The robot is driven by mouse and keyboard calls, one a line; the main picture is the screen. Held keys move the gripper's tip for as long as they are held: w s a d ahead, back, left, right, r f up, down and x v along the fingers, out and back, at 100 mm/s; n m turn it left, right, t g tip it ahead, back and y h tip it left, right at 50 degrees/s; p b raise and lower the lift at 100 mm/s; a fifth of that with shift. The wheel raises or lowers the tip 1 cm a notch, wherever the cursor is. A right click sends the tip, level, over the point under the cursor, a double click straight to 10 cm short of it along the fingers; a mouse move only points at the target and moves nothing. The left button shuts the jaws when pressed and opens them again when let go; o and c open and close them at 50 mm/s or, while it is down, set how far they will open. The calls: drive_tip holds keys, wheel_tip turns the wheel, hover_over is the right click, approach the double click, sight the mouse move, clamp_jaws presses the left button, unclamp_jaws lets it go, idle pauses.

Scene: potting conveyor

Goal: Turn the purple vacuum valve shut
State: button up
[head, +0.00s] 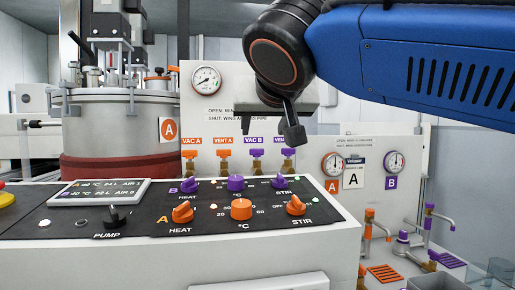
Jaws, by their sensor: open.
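The purple vacuum valve (257,157), labelled VAC B, is on the back panel in a row of wing valves on brass bodies. Its purple wing is small in the view; I cannot tell clearly whether it lies along or across the pipe. My gripper (293,132) is open, above and to the right of this valve in the picture, with a dark fingertip over the VENT B label. It appears apart from the valve and empty. The purple VENT B valve (288,157) is just below the fingertip in the picture. The gripper hides part of the panel's open/shut text.
Orange VAC A (189,157) and VENT A (222,157) valves stand left in the row. A control console (240,240) with purple and orange knobs is in front. A large vessel (118,125) stands left. Gauges (333,163) and taps (372,225) are right.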

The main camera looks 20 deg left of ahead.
sight(257, 152)
drive_tip(key=x, duration=1.5)
drive_tip(key=shift+w+a+f, duration=0.1)
drive_tip(key=shift+w+f, duration=0.15)
drive_tip(key=shift+w, duration=0.05)
